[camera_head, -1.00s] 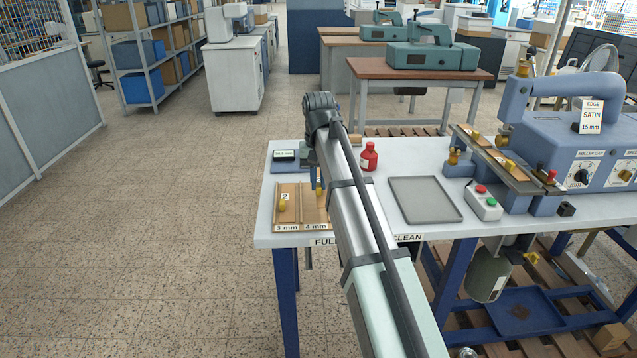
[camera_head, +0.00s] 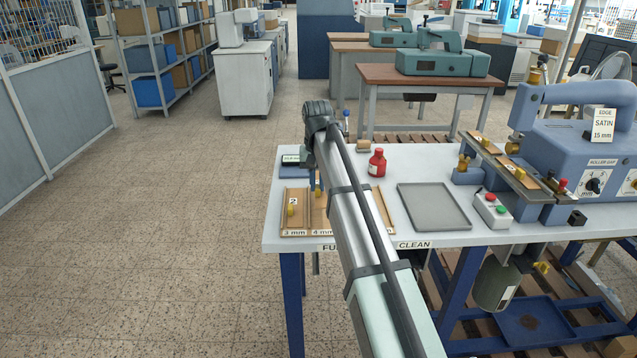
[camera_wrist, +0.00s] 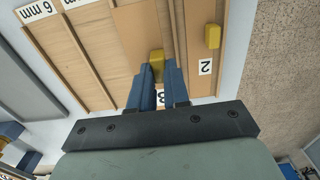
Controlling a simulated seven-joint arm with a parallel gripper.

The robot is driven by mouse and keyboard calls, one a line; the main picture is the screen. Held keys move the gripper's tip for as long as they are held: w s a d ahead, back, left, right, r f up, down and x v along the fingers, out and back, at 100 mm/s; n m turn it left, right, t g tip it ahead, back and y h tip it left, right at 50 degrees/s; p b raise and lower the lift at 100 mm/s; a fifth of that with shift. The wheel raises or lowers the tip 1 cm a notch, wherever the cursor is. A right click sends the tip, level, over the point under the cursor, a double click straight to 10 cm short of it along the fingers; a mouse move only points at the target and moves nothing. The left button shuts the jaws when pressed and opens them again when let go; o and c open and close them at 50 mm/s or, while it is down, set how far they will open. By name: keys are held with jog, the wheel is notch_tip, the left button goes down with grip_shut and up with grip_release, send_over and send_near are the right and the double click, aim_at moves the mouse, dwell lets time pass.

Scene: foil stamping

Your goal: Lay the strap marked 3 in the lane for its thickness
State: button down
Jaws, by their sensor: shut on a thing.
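The strap marked 3 (camera_wrist: 138,35) is a light brown strip with a yellow knob (camera_wrist: 157,65). My gripper (camera_wrist: 158,80) is shut on that knob, with a blue finger on each side. The strap is over or in the 4 mm lane, beside the 3 mm lane; I cannot tell whether it rests on the lane floor. The lane rack (camera_head: 283,218) is at the bench's left end, partly hidden by my arm. The strap marked 2 (camera_head: 291,212) lies in the 3 mm lane; it also shows in the wrist view (camera_wrist: 205,63).
In the wrist view the 6 mm lane label (camera_wrist: 37,11) is at the left. A small dark display (camera_head: 291,160) stands behind the rack. A red bottle (camera_head: 377,163), an empty grey tray (camera_head: 432,206) and the blue stamping machine (camera_head: 570,135) are to the right.

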jog(key=shift+f, duration=0.15)
jog(key=shift+f, duration=2.9)
jog(key=shift+f, duration=0.2)
jog(key=c, duration=1)
grip_release()
jog(key=shift+r, duration=0.15)
notch_tip(320, 180, up, 14)
jog(key=shift+f, duration=0.2)
